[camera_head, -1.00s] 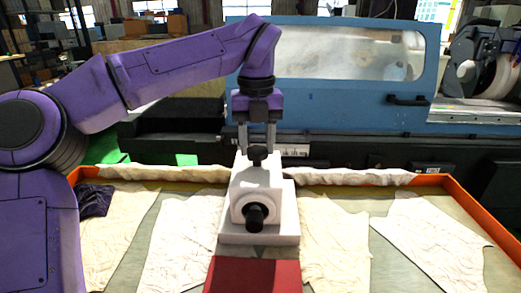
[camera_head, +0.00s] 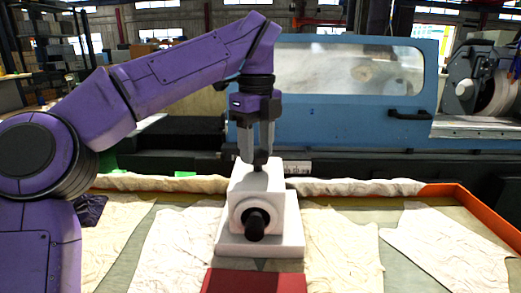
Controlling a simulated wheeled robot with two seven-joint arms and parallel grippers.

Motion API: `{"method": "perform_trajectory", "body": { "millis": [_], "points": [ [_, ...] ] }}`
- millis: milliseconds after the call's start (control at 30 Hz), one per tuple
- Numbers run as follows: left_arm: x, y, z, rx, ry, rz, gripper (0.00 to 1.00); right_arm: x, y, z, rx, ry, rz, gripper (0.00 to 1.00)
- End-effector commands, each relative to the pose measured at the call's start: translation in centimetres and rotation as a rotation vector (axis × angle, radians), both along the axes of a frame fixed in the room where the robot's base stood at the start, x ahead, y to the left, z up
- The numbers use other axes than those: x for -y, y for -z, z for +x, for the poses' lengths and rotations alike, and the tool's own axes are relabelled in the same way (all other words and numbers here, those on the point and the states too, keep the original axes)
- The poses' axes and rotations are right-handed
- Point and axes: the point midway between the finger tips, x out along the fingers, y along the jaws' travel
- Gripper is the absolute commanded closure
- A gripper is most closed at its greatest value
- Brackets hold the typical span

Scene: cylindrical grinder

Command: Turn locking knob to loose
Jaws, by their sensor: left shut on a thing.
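A white block-shaped fixture (camera_head: 250,187) stands on a white base plate in the tray. The small black locking knob (camera_head: 259,160) sits on its top. A larger black knob (camera_head: 254,223) points toward me from its front face. My left gripper (camera_head: 257,155) points down from above the fixture, shut on the locking knob, with its grey fingers at the knob's sides. The fingers partly hide the knob, and its loose or tight setting cannot be read. My right gripper is not in view.
The fixture stands in an orange-edged tray (camera_head: 478,217) lined with crumpled cream cloths (camera_head: 338,245). A red block (camera_head: 254,281) lies in front. A dark cloth (camera_head: 90,208) lies at the left. The blue grinder (camera_head: 350,120) with its window stands behind.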

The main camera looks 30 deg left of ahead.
Motion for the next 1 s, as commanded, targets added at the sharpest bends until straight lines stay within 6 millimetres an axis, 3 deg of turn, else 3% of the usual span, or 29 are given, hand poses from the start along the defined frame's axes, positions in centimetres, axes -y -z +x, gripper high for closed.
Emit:
{"method": "perform_trajectory", "body": {
  "millis": [567, 600, 633, 900, 1000],
  "points": [
    [-0.09, 0.0, 0.04, 0.002, -0.03, 0.002, 0.84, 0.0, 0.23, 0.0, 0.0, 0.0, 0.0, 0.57],
    [-0.09, 0.0, 0.04, 0.002, -0.03, 0.002, 0.4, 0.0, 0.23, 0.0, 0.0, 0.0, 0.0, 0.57],
    [-0.08, 0.0, 0.03, 0.001, -0.03, 0.001, 0.3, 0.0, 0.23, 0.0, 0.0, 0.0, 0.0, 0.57],
    [-0.01, -0.01, 0.02, 0.0, -0.028, 0.001, 0.27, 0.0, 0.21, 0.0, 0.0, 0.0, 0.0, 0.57],
    [0.03, -0.85, 0.03, 0.0, -0.03, 0.001, 0.27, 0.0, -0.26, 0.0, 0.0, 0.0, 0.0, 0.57]
  ]
}}
